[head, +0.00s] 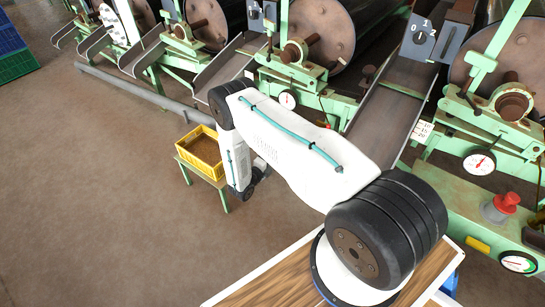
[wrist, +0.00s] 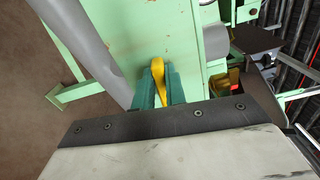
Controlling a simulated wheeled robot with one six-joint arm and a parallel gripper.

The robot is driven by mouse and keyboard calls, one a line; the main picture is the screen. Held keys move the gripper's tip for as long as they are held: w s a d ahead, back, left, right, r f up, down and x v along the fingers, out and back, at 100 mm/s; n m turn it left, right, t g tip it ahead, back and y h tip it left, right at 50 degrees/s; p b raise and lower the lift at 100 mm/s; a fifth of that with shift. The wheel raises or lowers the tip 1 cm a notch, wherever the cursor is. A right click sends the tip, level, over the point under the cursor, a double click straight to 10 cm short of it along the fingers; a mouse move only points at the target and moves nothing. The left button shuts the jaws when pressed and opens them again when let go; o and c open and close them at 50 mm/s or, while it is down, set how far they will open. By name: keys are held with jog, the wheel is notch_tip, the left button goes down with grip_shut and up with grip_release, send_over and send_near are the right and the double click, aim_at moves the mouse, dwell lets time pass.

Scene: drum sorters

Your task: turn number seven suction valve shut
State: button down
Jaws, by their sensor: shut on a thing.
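In the wrist view, a narrow yellow handle (wrist: 159,70) stands between the two teal fingers of my gripper (wrist: 158,88). The fingers are closed on it, one on each side. A pale green machine face or beam lies just beyond it. No number shows beside the handle, so I cannot tell which valve it belongs to, or whether that valve is open or shut. In the head view my white arm reaches left toward the drum machines, and its own links hide the gripper and the handle.
A grey pipe (wrist: 90,45) runs close on the left in the wrist view. In the head view, a yellow crate (head: 203,160) sits on a small green stand. Green-framed drums, grey chutes, gauges (head: 479,162) and a red knob (head: 506,202) line the right.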

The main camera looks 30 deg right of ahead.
dwell(0.4)
jog(key=c, duration=1.4)
grip_release()
jog(key=shift+w, duration=0.1)
jog(key=shift+c, duration=0.2)
jog(key=v, duration=0.8)
